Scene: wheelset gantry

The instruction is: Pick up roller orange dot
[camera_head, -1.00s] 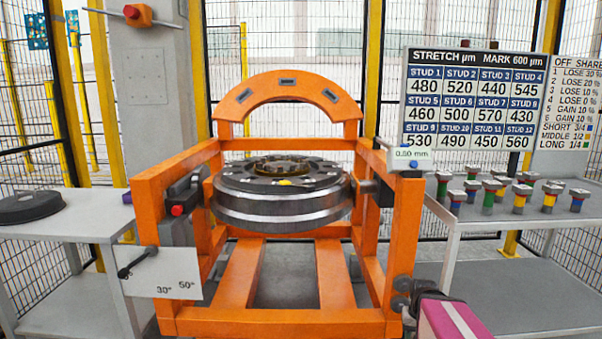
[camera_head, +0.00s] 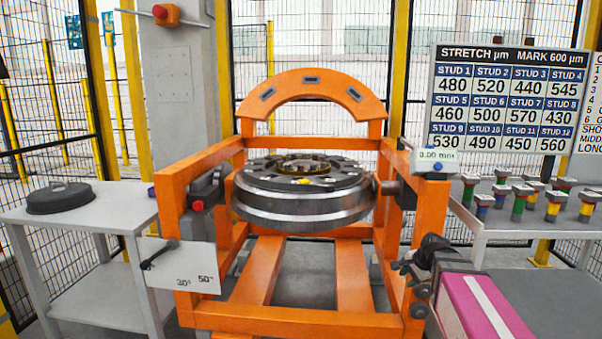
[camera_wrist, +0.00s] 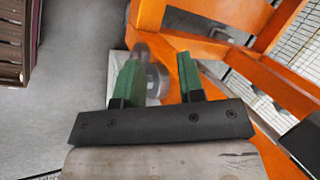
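My gripper (camera_wrist: 157,62) shows in the wrist view with its two green fingers apart and nothing held between them. Beyond the fingers, round grey parts (camera_wrist: 155,82) sit beside the orange frame; I cannot tell whether they are rollers. In the head view, small dark round parts (camera_head: 420,291) sit at the lower right post of the orange gantry (camera_head: 350,275), close to the dark end of my arm. No orange dot can be made out on any of them.
A wheel (camera_head: 300,205) lies flat in the gantry. Several coloured studs stand on the right table (camera_head: 490,232). A dark disc (camera_head: 60,197) lies on the left table (camera_head: 110,215). A white angle plate (camera_head: 180,268) is on the gantry's left front. Mesh fencing stands behind.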

